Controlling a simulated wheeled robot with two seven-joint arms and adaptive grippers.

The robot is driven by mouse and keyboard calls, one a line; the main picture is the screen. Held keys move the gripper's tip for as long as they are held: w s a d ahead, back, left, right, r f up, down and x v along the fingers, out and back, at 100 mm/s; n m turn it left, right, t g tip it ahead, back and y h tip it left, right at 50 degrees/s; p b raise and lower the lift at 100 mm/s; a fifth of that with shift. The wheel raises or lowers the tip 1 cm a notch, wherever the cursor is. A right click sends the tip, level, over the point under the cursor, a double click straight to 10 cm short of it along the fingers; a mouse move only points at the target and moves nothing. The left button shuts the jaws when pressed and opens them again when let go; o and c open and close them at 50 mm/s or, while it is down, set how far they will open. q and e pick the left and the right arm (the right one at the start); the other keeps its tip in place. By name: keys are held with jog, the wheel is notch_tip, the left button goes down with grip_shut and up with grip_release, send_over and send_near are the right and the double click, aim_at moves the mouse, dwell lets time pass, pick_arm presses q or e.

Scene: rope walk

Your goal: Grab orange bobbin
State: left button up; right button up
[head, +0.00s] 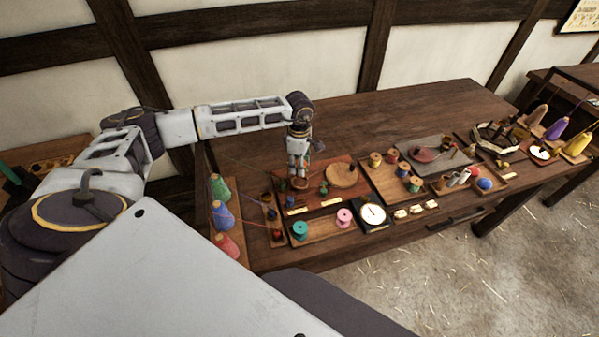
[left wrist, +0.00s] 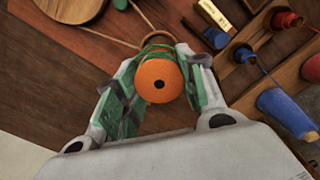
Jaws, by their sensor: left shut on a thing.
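The orange bobbin (left wrist: 158,83) is a round spool with a dark centre hole, seen end-on in the left wrist view. My left gripper (left wrist: 158,92) is shut on it, with green-padded fingers on both sides. In the head view my left gripper (head: 299,178) points down over the reddish board on the table. The bobbin is mostly hidden by the fingers there, and I cannot tell whether it touches the board. My right gripper is not in view.
A round wooden disc (head: 341,175) lies right of the gripper. Green, blue and red cones (head: 222,217) stand at the left. Green (head: 299,230) and pink (head: 344,217) bobbins sit in a front tray, beside a white dial (head: 373,214). The table's back (head: 400,112) is clear.

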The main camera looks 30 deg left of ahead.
pick_arm(q)
jog(key=shift+r+b, duration=0.3)
jog(key=shift+r, duration=1.75)
